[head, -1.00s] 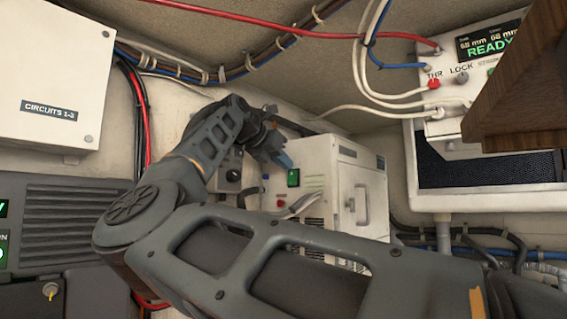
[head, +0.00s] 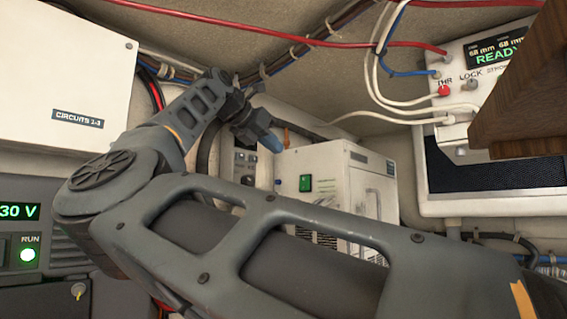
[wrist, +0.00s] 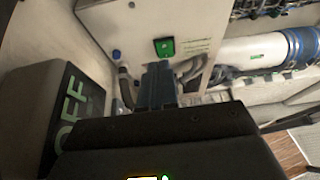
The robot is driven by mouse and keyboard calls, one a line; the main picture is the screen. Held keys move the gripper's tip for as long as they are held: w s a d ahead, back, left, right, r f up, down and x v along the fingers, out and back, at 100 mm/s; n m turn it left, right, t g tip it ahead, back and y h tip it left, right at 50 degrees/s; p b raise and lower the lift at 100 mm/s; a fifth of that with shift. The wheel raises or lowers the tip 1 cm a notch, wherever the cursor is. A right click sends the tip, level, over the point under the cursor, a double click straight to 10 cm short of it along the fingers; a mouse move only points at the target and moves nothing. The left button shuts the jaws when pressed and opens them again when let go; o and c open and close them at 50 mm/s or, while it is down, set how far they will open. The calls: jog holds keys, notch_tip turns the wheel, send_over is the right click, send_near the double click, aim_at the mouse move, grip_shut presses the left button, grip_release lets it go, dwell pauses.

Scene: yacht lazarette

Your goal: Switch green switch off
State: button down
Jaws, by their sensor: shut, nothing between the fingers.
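The green switch (head: 306,183) is on the front of a white box (head: 330,160) in the middle of the head view. It also shows in the wrist view (wrist: 164,47), just beyond my fingertips. My gripper (head: 271,143) is up and left of the switch in the head view, with its blue fingers together and nothing held. In the wrist view my gripper (wrist: 158,68) points toward the switch and appears apart from it. The switch's rocker position is too small to tell.
A grey panel with knobs (head: 245,165) stands left of the white box. A dark box lettered OFF (wrist: 75,105) is at left in the wrist view. A wooden edge (head: 520,110) and a READY unit (head: 485,75) are at upper right. A blue button (wrist: 117,54) is near the switch.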

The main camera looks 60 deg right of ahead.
jog(key=shift+w+a+r, duration=0.25)
jog(key=shift+a+r, duration=0.8)
jog(key=shift+a, duration=0.15)
jog(key=shift+s, duration=0.1)
